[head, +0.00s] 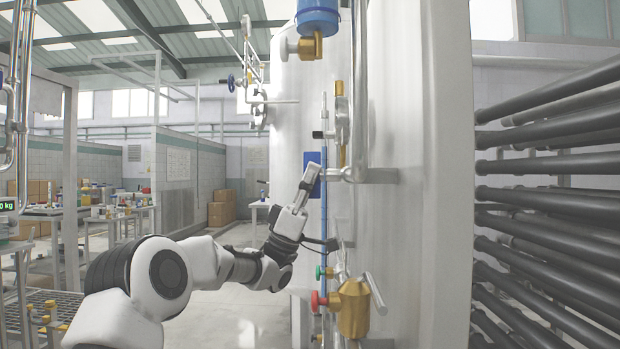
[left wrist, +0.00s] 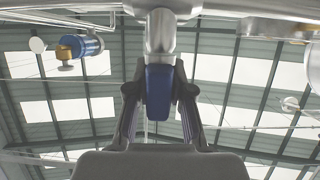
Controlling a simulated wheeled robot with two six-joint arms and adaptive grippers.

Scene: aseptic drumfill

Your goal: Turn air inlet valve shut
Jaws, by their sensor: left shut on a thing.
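A flat blue handle (head: 313,156) is beside a steel pipe fitting (head: 350,175) on the front of the tall pale vessel. I take it to be the air inlet valve's handle. My left gripper (head: 311,176) reaches up from below, shut on the handle. In the left wrist view the blue handle (left wrist: 158,92) sits between the two dark fingers (left wrist: 159,98), below a steel stem (left wrist: 160,35) that joins a horizontal pipe. The fingers hide the handle's sides. My right gripper is not in view.
A brass valve (head: 353,308) with red and green knobs stands below right of my arm. Dark horizontal pipes (head: 550,195) fill the right. A bench (head: 105,212) and open floor lie left.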

